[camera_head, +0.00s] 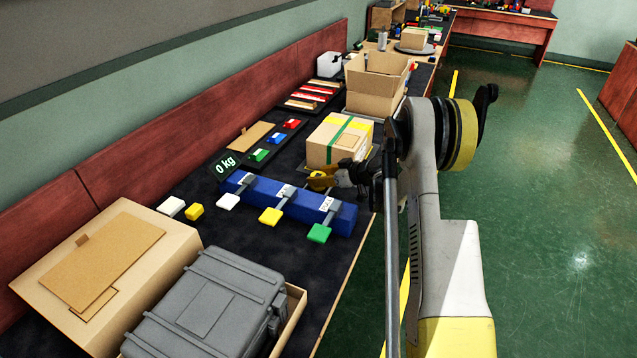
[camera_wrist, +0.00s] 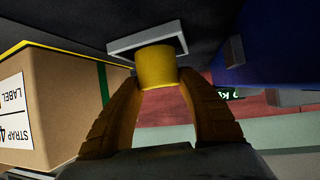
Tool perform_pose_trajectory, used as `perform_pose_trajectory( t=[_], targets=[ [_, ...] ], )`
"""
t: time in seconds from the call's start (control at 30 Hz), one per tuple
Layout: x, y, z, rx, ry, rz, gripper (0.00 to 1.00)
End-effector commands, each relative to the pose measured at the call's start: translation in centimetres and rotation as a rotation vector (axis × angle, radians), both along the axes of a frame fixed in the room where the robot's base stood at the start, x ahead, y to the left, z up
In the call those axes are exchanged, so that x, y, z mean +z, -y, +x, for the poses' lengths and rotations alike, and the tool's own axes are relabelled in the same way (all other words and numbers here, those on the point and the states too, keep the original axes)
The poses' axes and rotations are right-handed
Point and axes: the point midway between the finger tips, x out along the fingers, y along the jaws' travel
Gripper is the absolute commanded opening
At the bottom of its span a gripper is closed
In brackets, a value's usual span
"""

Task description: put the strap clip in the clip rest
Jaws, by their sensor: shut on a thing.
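My gripper (camera_head: 322,180) is low over the table, between the strapped carton and the blue block; it also shows in the wrist view (camera_wrist: 157,80). Its fingers are shut on a small yellow block, seemingly the strap clip (camera_wrist: 157,66); in the head view the clip is hard to tell apart from the yellow fingers. A shallow grey rimmed square, likely the clip rest (camera_wrist: 120,48), lies just beyond the fingertips in the wrist view. The clip overlaps its near edge there. I cannot tell whether the clip is inside it or above it. The rest is not clear in the head view.
The green-strapped carton (camera_head: 328,147) stands close behind my gripper. The blue block (camera_head: 340,218) with white, yellow and green tabs lies just in front. A dark strip holds red, blue and green pieces (camera_head: 259,154). A grey case (camera_head: 215,305) is nearer.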

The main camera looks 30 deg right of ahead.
Motion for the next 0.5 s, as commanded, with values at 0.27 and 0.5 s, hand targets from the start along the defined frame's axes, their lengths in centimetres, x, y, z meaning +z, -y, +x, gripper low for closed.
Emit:
perform_pose_trajectory(
  t=[0.27,0.5],
  targets=[
    [-0.71,-0.03,-0.01,0.0,0.0,0.0,0.07],
    [-1.03,-0.02,0.0,0.0,0.0,0.0,0.65]
  ],
)
